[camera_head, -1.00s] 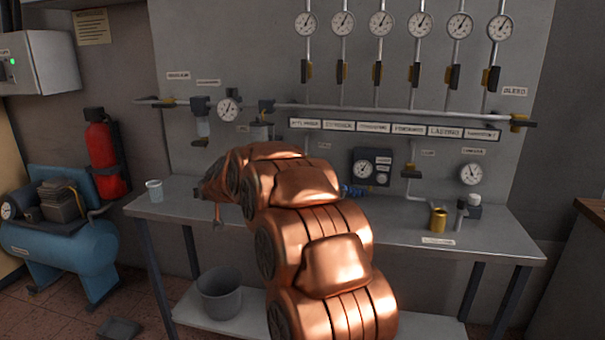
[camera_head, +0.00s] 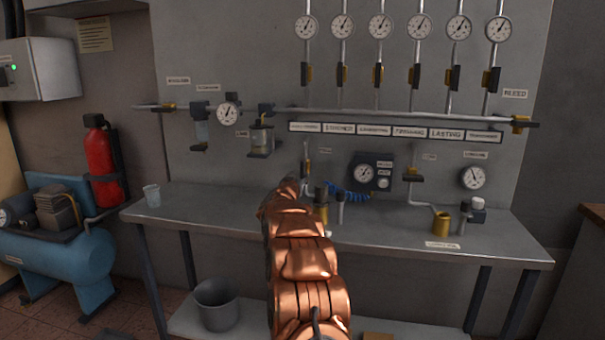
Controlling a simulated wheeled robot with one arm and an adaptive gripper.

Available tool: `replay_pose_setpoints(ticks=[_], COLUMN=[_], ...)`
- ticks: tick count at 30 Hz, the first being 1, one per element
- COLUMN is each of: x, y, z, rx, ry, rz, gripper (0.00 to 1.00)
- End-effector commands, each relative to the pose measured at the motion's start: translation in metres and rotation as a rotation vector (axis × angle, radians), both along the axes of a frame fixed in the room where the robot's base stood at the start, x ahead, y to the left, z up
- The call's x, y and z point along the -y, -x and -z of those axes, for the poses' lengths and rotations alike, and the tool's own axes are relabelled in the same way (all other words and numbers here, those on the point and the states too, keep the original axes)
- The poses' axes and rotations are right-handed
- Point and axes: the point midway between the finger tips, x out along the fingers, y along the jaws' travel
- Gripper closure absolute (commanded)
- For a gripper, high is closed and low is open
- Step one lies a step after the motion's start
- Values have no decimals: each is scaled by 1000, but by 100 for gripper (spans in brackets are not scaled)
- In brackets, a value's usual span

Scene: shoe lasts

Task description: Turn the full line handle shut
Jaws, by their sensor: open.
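Several line valves hang on vertical pipes above the header pipe (camera_head: 400,113). Their black lever handles all point down along their pipes, from the leftmost handle (camera_head: 305,74) to the rightmost handle (camera_head: 490,78). Each pipe runs up to a round gauge, from the left gauge (camera_head: 306,27) to the right gauge (camera_head: 498,29). Their needles all lean up and right, as far as I can tell. A label strip (camera_head: 394,131) below is only partly readable, so I cannot tell which handle is the full line's. My copper arm rises at lower centre; its gripper is hidden behind it.
A metal bench (camera_head: 390,232) runs below the panel. It carries a cup (camera_head: 152,196), a brass pot (camera_head: 441,223) and bottles. A bleed valve (camera_head: 521,124) ends the header at right.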

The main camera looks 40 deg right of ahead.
Motion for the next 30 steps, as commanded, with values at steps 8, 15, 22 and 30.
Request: replay_pose_setpoints(ticks=[8, 15, 22, 30], x=[17, 31, 43, 54], y=[-12, -21, -30, -37], z=[-2, -2, -2, -1], rx=[1, 1, -2, -3], ry=[-1, -1, -1, -2], rz=[-2, 0, -2, 0], gripper=[56, 56, 56, 56])
